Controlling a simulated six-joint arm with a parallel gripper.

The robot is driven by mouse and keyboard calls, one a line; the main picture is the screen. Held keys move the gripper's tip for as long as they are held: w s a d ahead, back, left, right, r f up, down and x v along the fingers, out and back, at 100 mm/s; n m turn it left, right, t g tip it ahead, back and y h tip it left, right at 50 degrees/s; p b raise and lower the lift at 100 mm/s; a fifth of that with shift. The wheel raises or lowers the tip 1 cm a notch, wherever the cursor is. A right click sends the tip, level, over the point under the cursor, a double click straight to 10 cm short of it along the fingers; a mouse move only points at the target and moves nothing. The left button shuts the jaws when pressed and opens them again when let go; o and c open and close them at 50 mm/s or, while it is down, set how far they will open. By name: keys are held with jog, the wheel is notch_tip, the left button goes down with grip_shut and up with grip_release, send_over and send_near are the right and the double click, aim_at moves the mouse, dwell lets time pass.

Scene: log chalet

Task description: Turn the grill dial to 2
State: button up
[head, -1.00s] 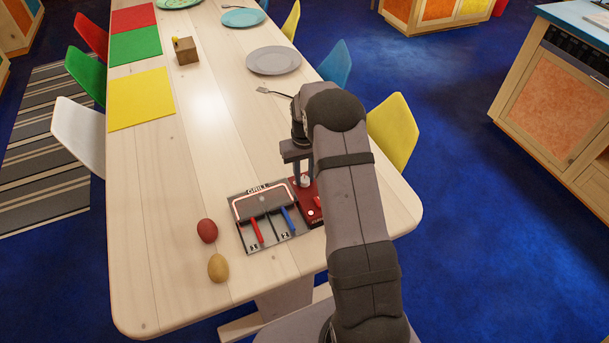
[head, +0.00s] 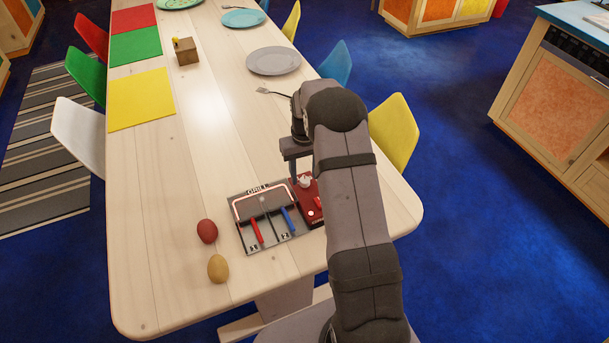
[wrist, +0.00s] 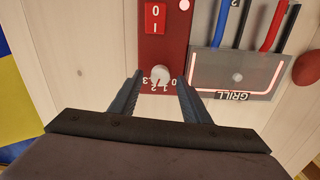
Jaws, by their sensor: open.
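The grill dial is a white knob (wrist: 160,75) on a red control panel (wrist: 165,48), with the marks 0, 1, 2 and 3 along its near side in the wrist view. I cannot tell surely which mark it points at. The dial also shows in the head view (head: 305,181), at the far end of the panel. My gripper (wrist: 160,78) is open, one finger on each side of the dial in the wrist view, with gaps to the knob. In the head view my gripper (head: 294,172) is beside the dial and partly hidden by my arm.
The grill (head: 264,215) lies left of the panel, with red and blue handles. A red switch (wrist: 155,17) is on the panel. A red egg-shaped object (head: 207,231) and a yellow one (head: 218,268) lie to the left. A fork and grey plate (head: 273,60) are farther back.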

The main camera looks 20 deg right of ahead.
aim_at(303, 181)
jog(key=shift+r+b, duration=0.7)
jog(key=shift+r, duration=2.45)
jog(key=shift+a, duration=0.1)
jog(key=shift+s+a+r, duration=0.2)
jog(key=shift+s+r, duration=0.05)
jog(key=s+a+r, duration=0.1)
jog(key=s+a, duration=0.2)
jog(key=s, duration=0.6)
jog(key=s+a, duration=0.4)
jog(key=s, duration=0.5)
jog(key=s+a+r+n, duration=0.1)
jog(key=s+a, duration=0.3)
jog(key=s, duration=0.5)
jog(key=shift+a+r, duration=0.2)
jog(key=shift+r, duration=0.15)
